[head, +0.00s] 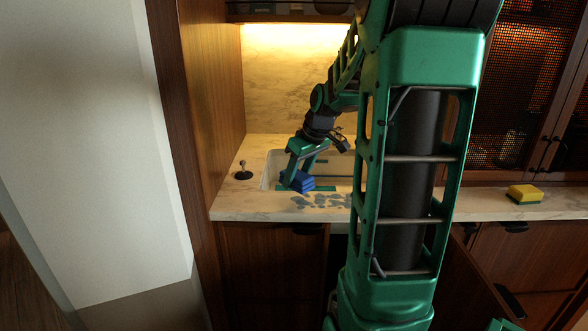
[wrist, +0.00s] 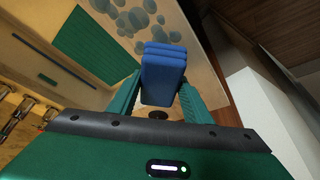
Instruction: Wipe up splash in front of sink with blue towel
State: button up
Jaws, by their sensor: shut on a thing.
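The blue towel (head: 297,182) is a folded bundle at the left front of the sink. My gripper (head: 299,173) is shut on it. In the wrist view the towel (wrist: 163,72) stands out between the two green fingers of my gripper (wrist: 161,87). The splash (head: 322,201) is a patch of grey-blue blotches on the pale counter in front of the sink, just right of the towel. It also shows at the top of the wrist view (wrist: 143,22). The sink (head: 272,168) is partly hidden by my arm. I cannot tell whether the towel touches the counter.
A flat green strip (wrist: 92,46) lies between splash and sink. A small black-based fitting (head: 243,173) stands on the counter left of the sink. A yellow and green sponge (head: 525,193) lies far right. A wooden side panel (head: 215,100) bounds the counter's left. My arm hides the middle counter.

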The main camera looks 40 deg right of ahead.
jog(key=shift+r, duration=1.3)
